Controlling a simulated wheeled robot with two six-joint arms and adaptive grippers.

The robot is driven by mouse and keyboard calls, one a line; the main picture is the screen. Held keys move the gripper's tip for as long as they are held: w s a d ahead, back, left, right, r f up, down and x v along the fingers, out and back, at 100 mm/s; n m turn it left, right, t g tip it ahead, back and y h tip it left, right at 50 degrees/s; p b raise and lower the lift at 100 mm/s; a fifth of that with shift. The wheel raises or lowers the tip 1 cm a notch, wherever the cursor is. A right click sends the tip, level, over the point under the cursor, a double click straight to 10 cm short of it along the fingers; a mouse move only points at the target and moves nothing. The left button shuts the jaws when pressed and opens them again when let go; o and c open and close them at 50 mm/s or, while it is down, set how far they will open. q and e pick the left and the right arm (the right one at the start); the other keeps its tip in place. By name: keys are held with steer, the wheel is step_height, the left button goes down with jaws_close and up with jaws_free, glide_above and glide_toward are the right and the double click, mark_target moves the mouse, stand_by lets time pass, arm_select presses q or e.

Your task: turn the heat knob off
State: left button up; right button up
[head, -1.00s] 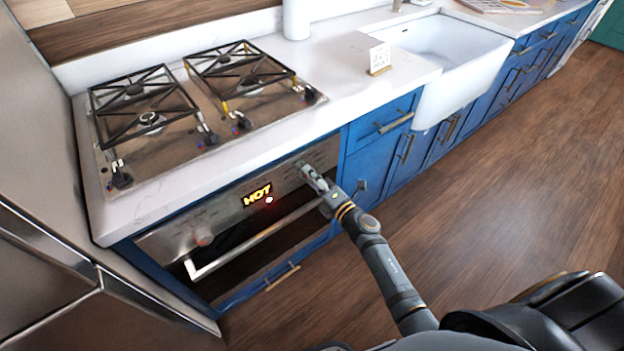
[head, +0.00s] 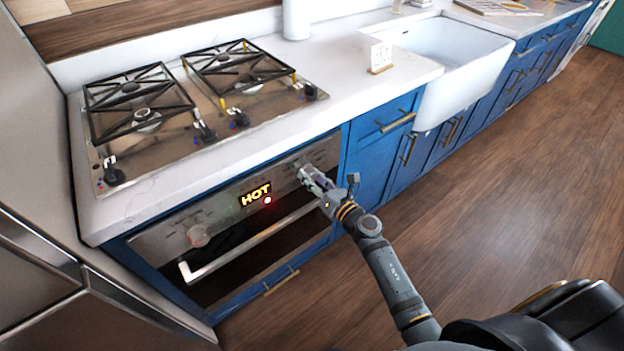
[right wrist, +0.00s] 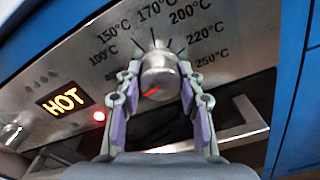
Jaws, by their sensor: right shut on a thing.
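The heat knob (right wrist: 158,72) is a round metal knob on the oven's front panel, ringed by temperature marks from 100°C up to 250°C. Its red pointer line is tilted toward the lower left in the right wrist view. My right gripper (right wrist: 157,80) has one finger on each side of the knob and is shut on it. In the head view my right gripper (head: 305,172) reaches the right part of the panel and mostly hides the knob. A lit HOT sign (head: 255,194) and a glowing red lamp (head: 267,200) are left of it. My left gripper is out of view.
The oven's bar handle (head: 240,245) runs just below the panel. Another knob (head: 197,236) is at the panel's left. The gas hob (head: 150,150) and white counter (head: 360,95) are above. Blue cabinets (head: 372,165) stand to the right, with open wooden floor (head: 480,210) in front.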

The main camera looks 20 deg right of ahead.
steer(key=shift+f+n, duration=0.15)
steer(key=shift+n, duration=0.55)
steer(key=o, duration=1.2)
steer(key=shift+s, duration=0.15)
steer(key=v, duration=1.1)
steer(key=shift+s+d, duration=0.15)
steer(key=shift+s, duration=0.25)
